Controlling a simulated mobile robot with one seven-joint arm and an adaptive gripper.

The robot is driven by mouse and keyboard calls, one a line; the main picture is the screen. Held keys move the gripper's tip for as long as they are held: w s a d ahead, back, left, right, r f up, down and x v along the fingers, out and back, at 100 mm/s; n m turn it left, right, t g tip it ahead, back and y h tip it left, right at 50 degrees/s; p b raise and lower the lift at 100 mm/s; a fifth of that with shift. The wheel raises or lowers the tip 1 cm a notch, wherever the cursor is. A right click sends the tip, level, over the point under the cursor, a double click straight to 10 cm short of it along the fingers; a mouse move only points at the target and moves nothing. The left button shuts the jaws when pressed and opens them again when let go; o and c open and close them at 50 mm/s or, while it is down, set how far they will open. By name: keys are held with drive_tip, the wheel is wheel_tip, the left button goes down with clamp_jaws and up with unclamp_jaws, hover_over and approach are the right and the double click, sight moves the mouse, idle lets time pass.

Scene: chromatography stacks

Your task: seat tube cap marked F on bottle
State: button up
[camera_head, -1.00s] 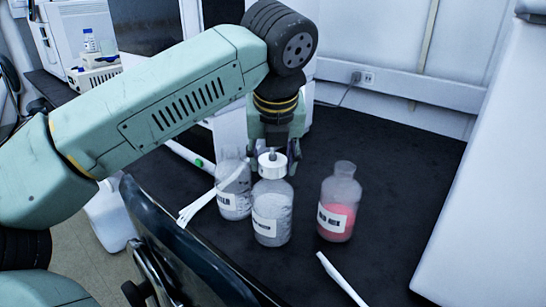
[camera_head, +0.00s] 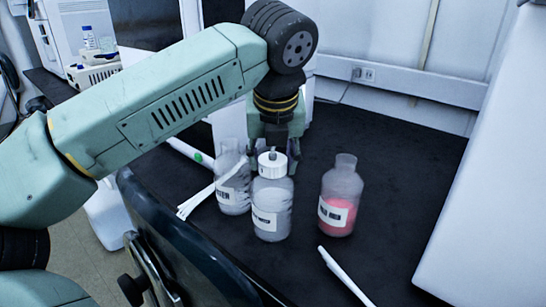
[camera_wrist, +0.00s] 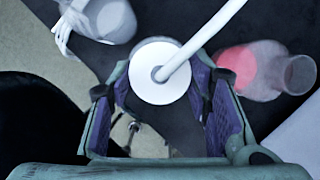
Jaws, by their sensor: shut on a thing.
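A white cap (camera_head: 272,165) sits at the mouth of the front clear bottle (camera_head: 271,210). My gripper (camera_head: 274,152) points down and is shut on the cap, with its fingers around it. In the wrist view, the round cap (camera_wrist: 158,72) lies between the two purple-padded fingers, and a white tube (camera_wrist: 205,36) runs from its centre to the upper right. The cap hides the bottle's neck, so I cannot tell whether it is fully down. No letter F can be read on it.
An uncapped clear bottle (camera_head: 232,185) stands close on the left, with white strips (camera_head: 196,201) beside it. An open bottle with pink content (camera_head: 338,205) stands to the right. A white stick (camera_head: 346,277) lies on the dark bench at front right. The bench behind the pink bottle is clear.

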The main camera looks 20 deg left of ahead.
sight(272, 161)
drive_tip(key=o, duration=1.3)
drive_tip(key=shift+c, duration=0.2)
drive_tip(key=shift+o, duration=0.4)
drive_tip(key=o, duration=0.3)
drive_tip(key=shift+r, duration=0.15)
drive_tip(key=shift+r+p, duration=2.25)
drive_tip(key=shift+r, duration=1.3)
drive_tip(key=shift+a, duration=0.1)
drive_tip(key=shift+f, duration=0.15)
